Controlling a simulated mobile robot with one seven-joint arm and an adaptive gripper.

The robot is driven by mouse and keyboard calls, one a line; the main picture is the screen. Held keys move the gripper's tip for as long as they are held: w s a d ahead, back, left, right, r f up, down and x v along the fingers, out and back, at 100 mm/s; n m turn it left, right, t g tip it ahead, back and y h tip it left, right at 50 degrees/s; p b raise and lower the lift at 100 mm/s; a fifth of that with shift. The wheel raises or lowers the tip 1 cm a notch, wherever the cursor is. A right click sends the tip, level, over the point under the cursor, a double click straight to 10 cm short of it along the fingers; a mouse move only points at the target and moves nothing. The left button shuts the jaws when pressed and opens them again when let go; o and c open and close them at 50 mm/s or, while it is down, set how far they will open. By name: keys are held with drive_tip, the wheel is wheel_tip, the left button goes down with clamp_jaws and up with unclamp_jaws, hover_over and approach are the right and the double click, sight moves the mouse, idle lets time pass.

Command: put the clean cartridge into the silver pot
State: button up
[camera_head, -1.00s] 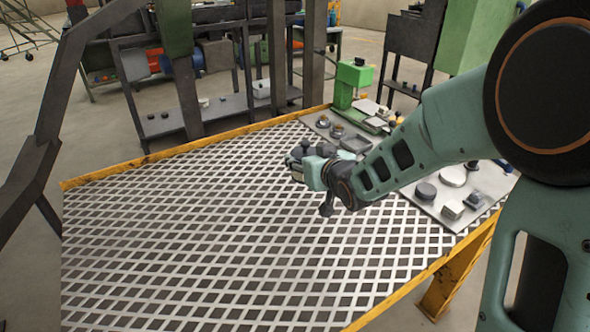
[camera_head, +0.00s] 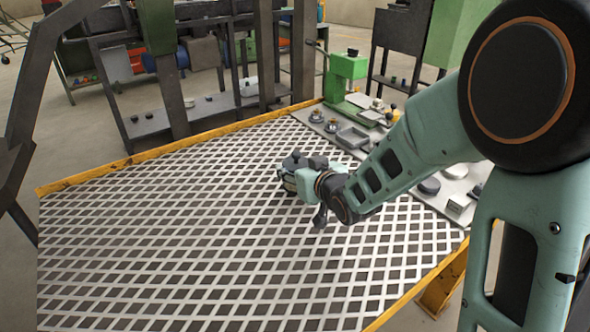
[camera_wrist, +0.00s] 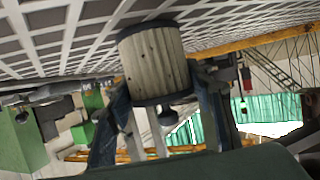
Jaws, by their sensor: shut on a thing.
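My gripper (camera_head: 293,176) is over the right part of the slatted table top. In the wrist view my gripper (camera_wrist: 160,112) is shut on a cartridge (camera_wrist: 154,62), a pale, ribbed cylinder with dark end caps and a few small dark specks. Whether the table grid touches it I cannot tell. In the head view the cartridge is mostly hidden by my gripper. A round silver vessel (camera_head: 455,170) stands on the grey board at the right, partly behind my arm; whether it is the silver pot I cannot tell.
The grey board (camera_head: 393,186) carries a dark round piece (camera_head: 429,186), a shallow grey tray (camera_head: 352,137) and small brass-topped parts (camera_head: 331,125). A green machine (camera_head: 347,72) stands at its far end. The yellow-edged slatted table (camera_head: 180,240) is clear to the left and in front.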

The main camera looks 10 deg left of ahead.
drive_tip(key=o, duration=1.2)
drive_tip(key=shift+f, duration=0.1)
drive_tip(key=shift+o, duration=0.2)
